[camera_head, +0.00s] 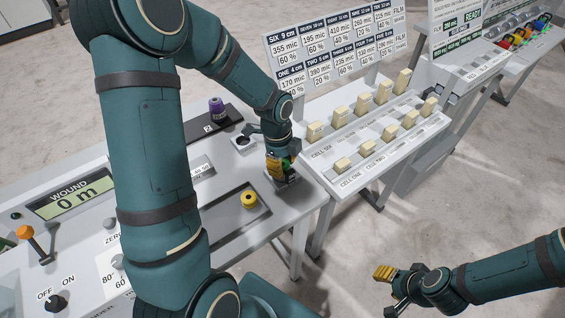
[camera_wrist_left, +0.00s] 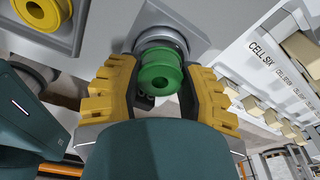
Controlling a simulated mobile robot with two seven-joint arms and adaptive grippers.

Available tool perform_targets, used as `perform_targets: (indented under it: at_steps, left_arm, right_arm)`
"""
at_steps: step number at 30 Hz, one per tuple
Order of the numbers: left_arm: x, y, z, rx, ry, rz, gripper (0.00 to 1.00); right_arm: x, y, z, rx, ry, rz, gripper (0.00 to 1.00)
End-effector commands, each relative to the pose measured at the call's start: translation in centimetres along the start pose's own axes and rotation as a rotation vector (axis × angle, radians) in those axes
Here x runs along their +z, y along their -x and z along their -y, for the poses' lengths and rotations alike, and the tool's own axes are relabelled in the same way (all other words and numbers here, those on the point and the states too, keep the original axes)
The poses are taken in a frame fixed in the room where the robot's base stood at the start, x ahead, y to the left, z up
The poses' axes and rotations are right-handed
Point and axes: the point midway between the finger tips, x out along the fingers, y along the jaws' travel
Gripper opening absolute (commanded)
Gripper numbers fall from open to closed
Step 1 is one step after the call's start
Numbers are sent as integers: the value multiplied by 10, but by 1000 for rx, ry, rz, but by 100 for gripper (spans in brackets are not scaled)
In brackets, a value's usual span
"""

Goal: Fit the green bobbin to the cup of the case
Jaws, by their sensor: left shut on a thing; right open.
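The green bobbin (camera_wrist_left: 158,72) sits between the yellow fingers of my left gripper (camera_wrist_left: 160,66) in the left wrist view. A round grey metal cup (camera_wrist_left: 160,36) of the case shows directly behind the bobbin, roughly in line with it. I cannot tell whether the bobbin is seated in the cup or just in front of it. In the head view my left gripper (camera_head: 282,168) is low over the right end of the bench and hides most of the case. My right gripper (camera_head: 386,283) is open and empty, over the floor at lower right.
A yellow bobbin (camera_head: 249,200) sits in a recessed tray left of my left gripper. A purple bobbin (camera_head: 216,107) stands on a black strip behind. A rack (camera_head: 377,137) with several cream blocks stands to the right. My left arm covers much of the bench.

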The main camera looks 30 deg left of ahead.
Motion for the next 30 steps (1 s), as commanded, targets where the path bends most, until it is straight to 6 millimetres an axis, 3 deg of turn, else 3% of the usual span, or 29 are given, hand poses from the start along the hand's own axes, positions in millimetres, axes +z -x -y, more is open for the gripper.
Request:
perform_targets:
  at_steps: [17,18,20,30]
  left_arm:
    - [2,-14,0,0,0,0,26]
    - [2,-14,0,0,0,0,49]
    - [2,-13,0,0,0,0,70]
    - [2,-12,0,0,0,0,73]
  right_arm:
    - [1,-9,-4,0,0,0,47]
    - [1,-9,-3,0,0,0,47]
    - [1,-9,-3,0,0,0,47]
    - [1,-8,-3,0,0,0,47]
